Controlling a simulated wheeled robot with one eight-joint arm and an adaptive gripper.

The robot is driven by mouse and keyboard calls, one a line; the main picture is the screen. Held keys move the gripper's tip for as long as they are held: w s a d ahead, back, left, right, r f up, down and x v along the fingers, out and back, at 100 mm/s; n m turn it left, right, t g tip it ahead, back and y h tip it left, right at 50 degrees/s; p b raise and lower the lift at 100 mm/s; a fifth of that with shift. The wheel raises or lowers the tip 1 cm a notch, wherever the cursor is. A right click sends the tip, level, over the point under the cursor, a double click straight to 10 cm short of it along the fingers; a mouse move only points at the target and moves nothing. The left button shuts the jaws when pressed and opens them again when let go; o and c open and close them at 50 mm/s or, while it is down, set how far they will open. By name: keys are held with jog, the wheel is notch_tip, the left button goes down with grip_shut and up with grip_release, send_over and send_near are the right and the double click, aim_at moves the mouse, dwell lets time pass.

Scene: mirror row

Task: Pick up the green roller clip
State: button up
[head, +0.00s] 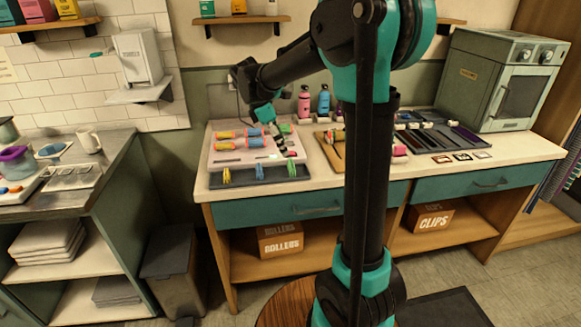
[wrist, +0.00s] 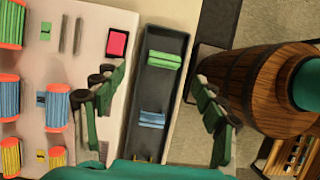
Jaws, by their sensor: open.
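The green roller clip (wrist: 164,60) lies across the far part of a dark tray (wrist: 176,85) in the wrist view. In the head view, the green clip (head: 291,169) is at the right end of the tray (head: 242,183). My gripper (wrist: 159,88) is open and empty, with one finger on each side of the tray in the wrist view. The green clip shows beyond the fingertips, between their lines, and I see no contact. A blue clip (wrist: 152,119) shows between the fingers, and a yellow clip (head: 226,175) is at the tray's left end.
Beside the tray, a pale board (wrist: 88,22) carries striped rollers (wrist: 57,110) and a pink-red square (wrist: 117,43). Bottles (head: 304,102) stand at the back of the counter. A wooden board (head: 326,137) lies right of the pale board. My column blocks part of the counter.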

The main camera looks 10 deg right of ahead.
aim_at(291, 162)
jog(key=x, duration=0.3)
jog(key=shift+s+x, duration=0.2)
jog(key=shift+x, duration=1.15)
jog(key=shift+s+x, duration=0.2)
jog(key=shift+x, duration=1.15)
jog(key=c, duration=1)
